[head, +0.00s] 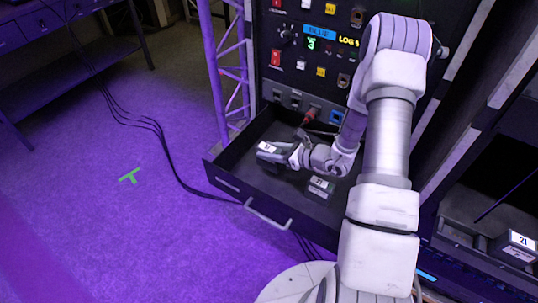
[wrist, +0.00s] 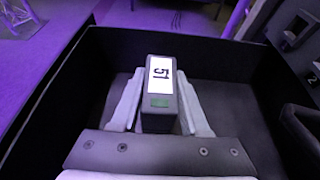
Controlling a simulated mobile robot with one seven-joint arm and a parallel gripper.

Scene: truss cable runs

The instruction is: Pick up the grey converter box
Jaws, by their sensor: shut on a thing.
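A dark grey box (wrist: 159,118) with a white label reading 51 and a green patch stands between the two pale fingers of my gripper (wrist: 160,100) in the wrist view. The fingers are shut on its sides. In the head view the box (head: 268,150) is at the left end of my gripper (head: 279,152), inside or just above the open drawer (head: 228,180). I cannot tell whether its underside touches the drawer floor. A second grey box (head: 320,187) with a white label lies in the drawer, right of and nearer than my gripper.
The black rack panel (head: 310,40) with coloured switches rises behind the drawer. A red connector (head: 311,116) hangs near the drawer's back. A purple truss (head: 228,65) stands at left. Cables (head: 160,140) run over the floor. Another labelled box (head: 515,245) sits in a tray at right.

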